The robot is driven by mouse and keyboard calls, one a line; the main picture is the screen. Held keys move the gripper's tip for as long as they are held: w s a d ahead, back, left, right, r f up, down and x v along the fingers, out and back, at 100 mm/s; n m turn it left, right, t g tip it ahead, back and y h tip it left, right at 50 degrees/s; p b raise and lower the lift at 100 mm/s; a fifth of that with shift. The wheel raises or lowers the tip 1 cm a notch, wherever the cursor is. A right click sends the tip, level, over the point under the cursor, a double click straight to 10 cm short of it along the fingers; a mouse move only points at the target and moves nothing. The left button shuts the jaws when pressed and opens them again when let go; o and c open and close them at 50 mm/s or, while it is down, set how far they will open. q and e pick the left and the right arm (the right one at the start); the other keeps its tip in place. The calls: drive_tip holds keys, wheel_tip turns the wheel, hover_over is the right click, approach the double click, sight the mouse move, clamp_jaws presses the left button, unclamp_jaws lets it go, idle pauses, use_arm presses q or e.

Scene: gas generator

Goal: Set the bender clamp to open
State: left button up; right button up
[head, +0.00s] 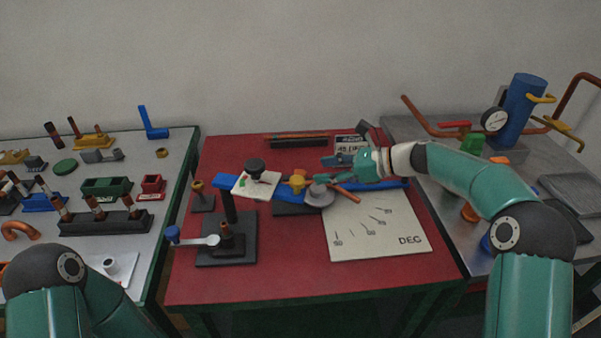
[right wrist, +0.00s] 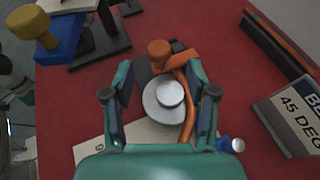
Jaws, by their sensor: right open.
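The bender stands near the middle of the red table, with a blue bar (head: 392,184), a grey round disc (head: 320,196) and a yellow knob (head: 297,181). In the right wrist view the pale disc (right wrist: 158,98) has an orange arm (right wrist: 189,105) beside it and an orange knob (right wrist: 159,50) above it. I cannot tell which part is the clamp or how it is set. My right gripper (head: 326,169) is open and empty over the bender; in the wrist view its fingers (right wrist: 160,95) are apart on either side of the disc. My left gripper is out of view.
A dark post stand (head: 240,252) with a blue-ended handle is at the left. A sign (right wrist: 300,115) and a dark rack (head: 298,142) are behind. Side benches hold parts.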

sight(302, 173)
drive_tip(key=x, duration=0.7)
drive_tip(key=shift+a, duration=0.1)
clamp_jaws()
